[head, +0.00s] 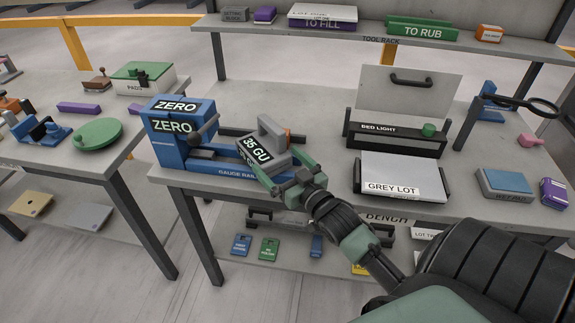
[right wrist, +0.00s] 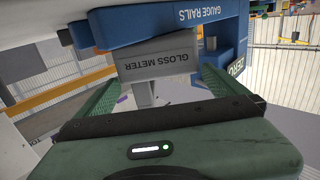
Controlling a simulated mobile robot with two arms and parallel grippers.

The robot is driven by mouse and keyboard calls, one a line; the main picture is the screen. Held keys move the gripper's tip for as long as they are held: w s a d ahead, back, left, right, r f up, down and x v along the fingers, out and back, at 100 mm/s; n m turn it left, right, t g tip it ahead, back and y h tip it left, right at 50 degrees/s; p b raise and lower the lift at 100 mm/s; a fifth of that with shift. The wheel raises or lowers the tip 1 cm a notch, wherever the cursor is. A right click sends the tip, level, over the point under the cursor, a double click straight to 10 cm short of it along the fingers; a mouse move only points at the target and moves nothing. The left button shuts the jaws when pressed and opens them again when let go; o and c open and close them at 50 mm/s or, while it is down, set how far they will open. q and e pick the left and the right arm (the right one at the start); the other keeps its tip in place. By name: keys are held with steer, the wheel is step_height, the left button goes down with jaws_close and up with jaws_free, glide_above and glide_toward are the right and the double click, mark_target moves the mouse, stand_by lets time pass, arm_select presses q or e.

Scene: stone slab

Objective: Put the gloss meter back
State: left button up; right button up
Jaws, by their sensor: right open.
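The gloss meter (head: 262,152) is a grey block with a raised handle and a dark display reading 35 GU. It is at the right part of the blue gauge rails (head: 215,165) and looks set on them. The blue block with ZERO labels (head: 175,115) stands at the rails' left end. My right gripper (head: 283,172) is open at the meter's front right. In the right wrist view the meter's labelled side (right wrist: 155,62) and handle show between the two green fingers, with gaps visible. My left gripper is not in view.
The tool rack (head: 385,38) runs behind. A side table (head: 60,160) is at left.

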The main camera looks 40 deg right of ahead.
steer(key=shift+s+a, duration=0.15)
steer(key=shift+s, duration=1.8)
